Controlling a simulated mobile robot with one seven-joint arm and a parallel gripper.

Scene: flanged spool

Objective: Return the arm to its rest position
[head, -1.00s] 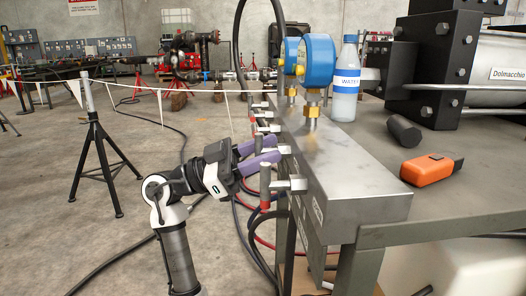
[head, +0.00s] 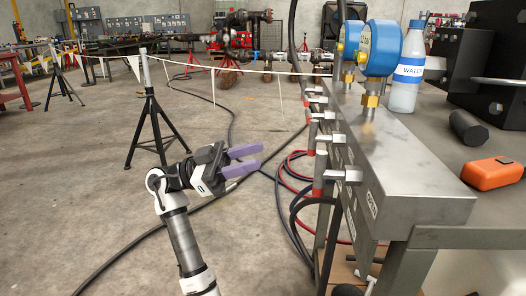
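My gripper (head: 252,159) is at the end of my arm, left of the metal manifold block (head: 390,165) on the workbench. Its two purple fingers point right and stand apart with a gap between them. I see nothing between them. The fingers are clear of the valve handles (head: 316,175) on the block's side, with open floor behind them. My arm rises from the bottom of the view and bends at the elbow.
Two blue gauges (head: 380,48) stand on the block. A water bottle (head: 408,75), a black cylinder (head: 468,128) and an orange tool (head: 492,173) are on the bench (head: 470,237). A black stand (head: 153,115) is behind my arm.

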